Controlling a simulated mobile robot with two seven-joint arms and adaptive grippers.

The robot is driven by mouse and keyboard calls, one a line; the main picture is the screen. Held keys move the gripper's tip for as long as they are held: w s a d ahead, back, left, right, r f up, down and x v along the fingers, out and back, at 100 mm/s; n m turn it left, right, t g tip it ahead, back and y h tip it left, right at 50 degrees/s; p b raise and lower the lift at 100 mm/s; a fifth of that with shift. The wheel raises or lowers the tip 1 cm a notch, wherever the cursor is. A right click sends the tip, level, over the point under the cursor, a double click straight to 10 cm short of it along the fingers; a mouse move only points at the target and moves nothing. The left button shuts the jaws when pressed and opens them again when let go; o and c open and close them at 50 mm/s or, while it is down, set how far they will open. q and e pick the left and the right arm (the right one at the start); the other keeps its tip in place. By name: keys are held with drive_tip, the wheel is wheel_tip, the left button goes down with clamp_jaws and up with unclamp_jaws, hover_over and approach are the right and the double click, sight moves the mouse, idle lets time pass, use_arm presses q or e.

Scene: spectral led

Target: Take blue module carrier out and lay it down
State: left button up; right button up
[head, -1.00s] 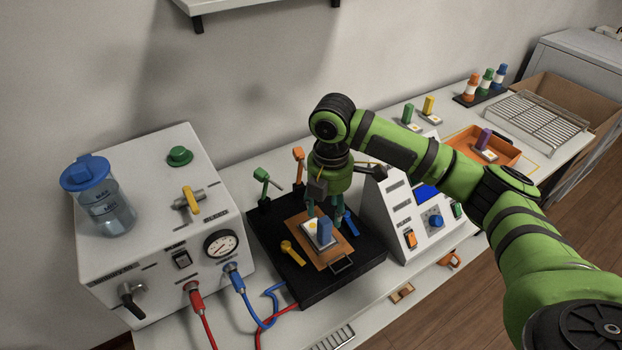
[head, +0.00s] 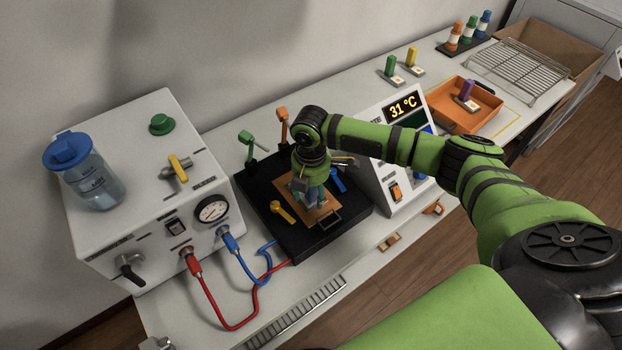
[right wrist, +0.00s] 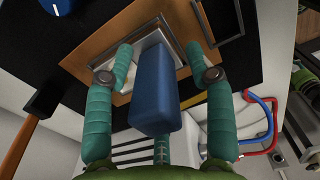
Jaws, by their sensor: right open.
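The blue module carrier (right wrist: 157,85) stands upright on the copper-coloured plate of the black fixture. In the head view it (head: 315,200) is mostly hidden behind my right gripper (head: 310,193). I see a gap between the fingers and the block. The copper plate (head: 322,213) lies on the black fixture (head: 300,240). My left gripper is not in view.
Green (head: 246,137) and orange (head: 282,115) clamps stand at the fixture's back. A white machine (head: 150,190) stands left, a display unit (head: 400,150) right. An orange tray (head: 455,125) holds a purple carrier (head: 467,90).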

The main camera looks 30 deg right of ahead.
drive_tip(key=shift+f, duration=0.25)
clamp_jaws()
unclamp_jaws()
drive_tip(key=shift+r, duration=0.1)
wheel_tip(320, 180, up, 12)
drive_tip(key=b, duration=0.2)
drive_tip(key=shift+b, duration=0.3)
